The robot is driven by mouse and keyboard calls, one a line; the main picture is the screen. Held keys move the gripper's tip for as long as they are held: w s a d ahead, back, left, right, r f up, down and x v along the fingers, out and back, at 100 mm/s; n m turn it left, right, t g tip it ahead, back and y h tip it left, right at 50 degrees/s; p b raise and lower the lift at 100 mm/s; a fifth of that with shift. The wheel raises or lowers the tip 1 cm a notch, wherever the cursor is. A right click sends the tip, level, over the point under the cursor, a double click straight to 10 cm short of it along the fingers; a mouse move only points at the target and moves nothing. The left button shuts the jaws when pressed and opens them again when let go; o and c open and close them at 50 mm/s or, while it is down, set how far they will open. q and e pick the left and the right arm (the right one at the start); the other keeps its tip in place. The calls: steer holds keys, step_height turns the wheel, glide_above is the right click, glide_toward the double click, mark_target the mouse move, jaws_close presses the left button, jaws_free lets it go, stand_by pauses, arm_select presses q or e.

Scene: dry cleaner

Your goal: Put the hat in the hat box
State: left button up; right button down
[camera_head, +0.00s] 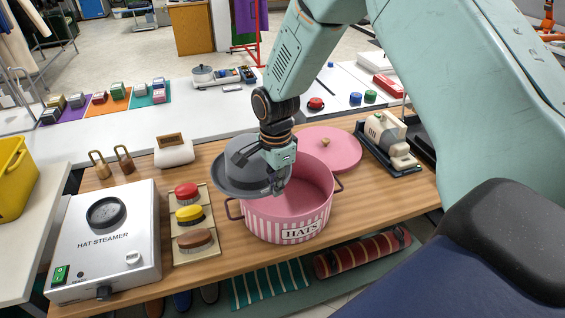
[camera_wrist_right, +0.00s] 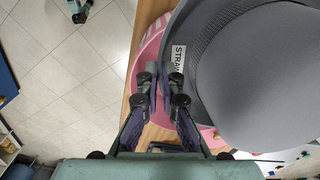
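The grey wide-brimmed hat (camera_head: 232,178) is held tilted over the left part of the pink striped hat box (camera_head: 262,226), which is marked HATS. The box is open, and part of its pink inside shows to the right of the hat. My right gripper (camera_head: 277,182) is shut on the hat's brim. In the right wrist view its fingers (camera_wrist_right: 164,92) meet at the brim edge of the hat (camera_wrist_right: 262,75), beside a label reading STRAW. What seems to be my left gripper (camera_wrist_right: 78,12) shows small at the top left there; its fingers are unclear.
The pink round lid (camera_head: 335,150) lies behind the box. A hat steamer (camera_head: 130,235) and a brush tray (camera_head: 203,251) stand to the left. A cream iron-like device (camera_head: 388,135) is on the right. Bare wood (camera_head: 385,200) lies right of the box.

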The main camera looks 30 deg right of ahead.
steer(key=d+m, duration=0.1)
steer(key=m, duration=0.1)
steer(key=w+m, duration=0.1)
steer(key=m, duration=0.1)
steer(key=d+r+m, duration=0.1)
steer(key=shift+w+d+m, duration=0.25)
steer(key=shift+d+m, duration=0.05)
steer(key=shift+m, duration=0.1)
steer(key=m, duration=0.3)
steer(key=shift+w+d, duration=0.3)
steer(key=shift+d, duration=0.05)
steer(key=shift+f+b, duration=0.6)
steer(key=shift+f, duration=0.1)
step_height(320, 180, down, 3)
steer(key=b, duration=0.2)
steer(key=shift+b, duration=0.4)
steer(key=shift+f+b, duration=0.55)
steer(key=shift+f, duration=0.05)
steer(key=shift+f+b, duration=2.5)
steer(key=shift+f, duration=3.8)
steer(key=c, duration=1.4)
jaws_free()
steer(key=shift+c, duration=0.2)
